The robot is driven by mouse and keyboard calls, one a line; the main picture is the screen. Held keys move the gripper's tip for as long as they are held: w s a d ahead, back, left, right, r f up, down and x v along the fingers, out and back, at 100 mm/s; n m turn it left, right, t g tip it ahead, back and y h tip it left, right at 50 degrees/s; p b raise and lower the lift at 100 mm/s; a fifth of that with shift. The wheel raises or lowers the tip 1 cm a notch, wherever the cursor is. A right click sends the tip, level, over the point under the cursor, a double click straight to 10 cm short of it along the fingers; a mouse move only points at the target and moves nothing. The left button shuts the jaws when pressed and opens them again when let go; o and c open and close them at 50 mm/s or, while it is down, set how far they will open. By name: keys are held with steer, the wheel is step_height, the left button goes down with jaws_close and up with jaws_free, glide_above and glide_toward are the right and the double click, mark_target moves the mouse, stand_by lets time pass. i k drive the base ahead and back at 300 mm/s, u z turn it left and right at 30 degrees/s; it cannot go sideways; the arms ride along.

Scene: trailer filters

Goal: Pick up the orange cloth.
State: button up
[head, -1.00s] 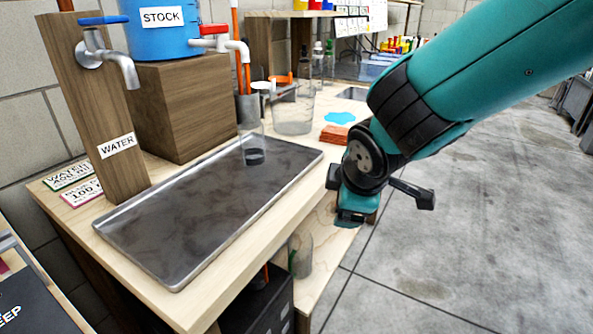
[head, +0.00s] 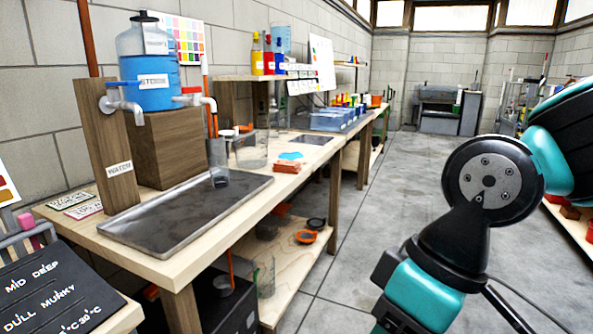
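The orange cloth (head: 287,168) lies folded in a small flat pile on the wooden workbench, right of centre of the metal tray's far end. A light blue flat patch (head: 291,156) lies at its back edge; I cannot tell if it rests on the cloth or behind it. My arm's dark wrist joint and teal link fill the lower right of the head view. The fingers of my gripper are out of the picture below. My arm is well to the right of the cloth and apart from it.
The metal tray (head: 185,215) holds a clear cylinder (head: 218,165) on the bench. A clear beaker (head: 250,150) stands left of the cloth. The wooden workbench (head: 190,255) has a lower shelf with jars and lids (head: 305,237). Open concrete floor (head: 385,195) lies to the right.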

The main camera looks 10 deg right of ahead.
mark_target(287, 166)
steer(key=z, duration=0.5)
steer(key=i, duration=1.45)
steer(key=u, duration=0.75)
steer(key=k, duration=0.5)
steer(key=z, duration=0.75)
steer(key=i, duration=0.9)
steer(key=u, duration=1.55)
